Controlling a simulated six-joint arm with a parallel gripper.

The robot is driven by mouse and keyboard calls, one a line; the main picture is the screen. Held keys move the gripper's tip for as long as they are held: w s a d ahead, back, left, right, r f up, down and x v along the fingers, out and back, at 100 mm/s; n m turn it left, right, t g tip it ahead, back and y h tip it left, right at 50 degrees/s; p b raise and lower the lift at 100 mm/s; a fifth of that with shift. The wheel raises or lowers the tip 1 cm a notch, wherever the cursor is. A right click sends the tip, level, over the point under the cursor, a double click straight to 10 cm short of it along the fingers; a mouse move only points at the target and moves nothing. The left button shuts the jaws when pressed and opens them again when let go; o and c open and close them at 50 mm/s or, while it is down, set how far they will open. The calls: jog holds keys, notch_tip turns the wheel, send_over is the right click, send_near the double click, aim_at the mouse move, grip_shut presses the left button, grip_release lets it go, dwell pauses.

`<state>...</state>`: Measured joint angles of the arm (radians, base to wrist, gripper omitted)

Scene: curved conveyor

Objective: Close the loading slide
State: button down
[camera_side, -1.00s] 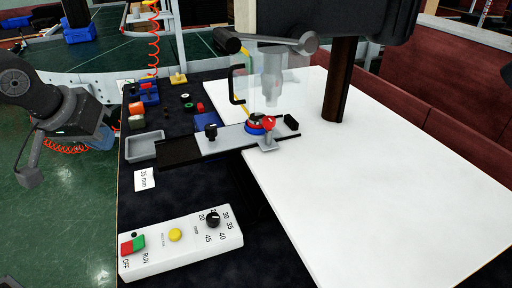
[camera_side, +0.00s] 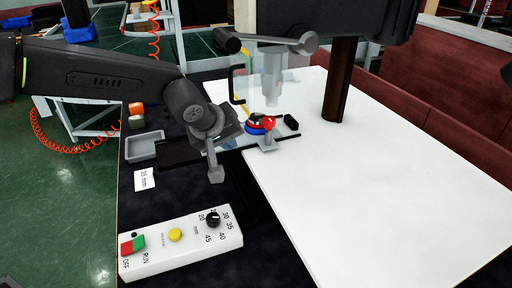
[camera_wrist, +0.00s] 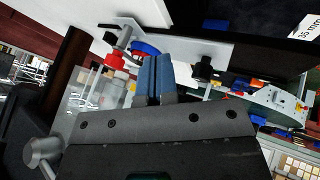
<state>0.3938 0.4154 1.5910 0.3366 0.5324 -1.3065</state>
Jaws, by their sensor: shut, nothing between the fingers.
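The loading slide is a grey plate (camera_side: 238,143) on a dark track (camera_side: 178,154). In the side view my arm hides much of the plate and its black knob. The wrist view shows the plate (camera_wrist: 190,47) and the black knob (camera_wrist: 203,69), to the right of my fingers. A blue and red round part (camera_side: 256,125) sits at the plate's far end, beside a red-tipped clamp (camera_side: 269,124).
A clear guard (camera_side: 250,88) and a press column (camera_side: 340,80) stand behind the slide. A grey tray (camera_side: 145,146) lies left of the track. A control box (camera_side: 180,240) is at the front. The white table (camera_side: 390,190) is clear on the right.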

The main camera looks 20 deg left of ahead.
aim_at(275, 147)
jog(key=x, duration=0.8)
jog(key=shift+w+f, duration=0.2)
jog(key=shift+f, duration=0.15)
jog(key=shift+w+d+r, duration=0.2)
jog(key=shift+w+d, duration=0.55)
jog(key=shift+d, duration=0.15)
jog(key=shift+w+d, duration=0.5)
jog(key=shift+w, duration=0.05)
jog(key=shift+w+d, duration=1.7)
jog(key=shift+s+a, duration=0.1)
